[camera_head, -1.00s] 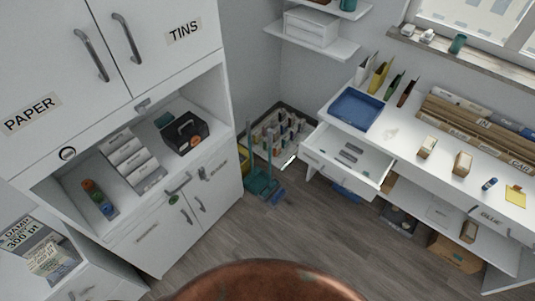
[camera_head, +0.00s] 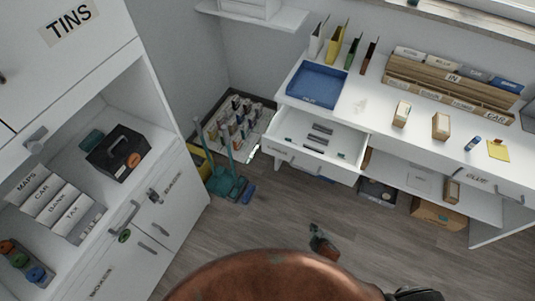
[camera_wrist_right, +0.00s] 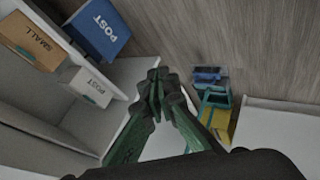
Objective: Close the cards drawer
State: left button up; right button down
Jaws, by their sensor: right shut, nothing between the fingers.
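The open drawer (camera_head: 345,142) juts out from the left part of the white desk, below the blue tray, with several small dark and grey items inside. The label on its front is too small to read. My right gripper (camera_head: 322,240) is low over the floor in front of the drawer, apart from it. In the right wrist view its greenish fingers (camera_wrist_right: 157,82) are shut and empty. A white surface shows behind the fingers there; I cannot tell whether it is the drawer. My left gripper is not in view.
The blue tray (camera_head: 318,84) and small boxes stand on the desk. Below are a cardboard box (camera_head: 437,213) and a blue POST box (camera_wrist_right: 98,29). A teal broom and dustpan (camera_head: 228,184) stand left of the drawer. A white cabinet (camera_head: 165,230) is at left. Floor between is clear.

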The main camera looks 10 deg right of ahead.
jog(key=w+a+r+n+t+y+b, duration=0.1)
jog(key=w+a+r+n+t+b, duration=0.3)
jog(key=w+r, duration=0.35)
jog(key=w+a+r+n+t+y+b, duration=0.1)
jog(key=w+a+r+n+t+b, duration=0.1)
jog(key=w+a+r+b, duration=0.35)
jog(key=w+a+r+n+t+y+b, duration=0.1)
jog(key=w+a+r+n+t, duration=0.2)
jog(key=r, duration=0.4)
jog(key=w+a+r+n+y+b, duration=0.1)
jog(key=w+a+r+b, duration=0.1)
jog(key=a+r, duration=0.4)
send_near(265, 143)
jog(key=w+a, duration=0.1)
jog(key=a, duration=0.2)
jog(key=w, duration=0.2)
jog(key=w+d, duration=0.1)
jog(key=shift+w+f, duration=0.15)
jog(key=shift+w, duration=0.25)
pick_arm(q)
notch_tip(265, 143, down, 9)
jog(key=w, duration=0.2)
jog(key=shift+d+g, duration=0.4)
pick_arm(e)
jog(key=shift+w+d, duration=0.4)
jog(key=shift+w, duration=0.05)
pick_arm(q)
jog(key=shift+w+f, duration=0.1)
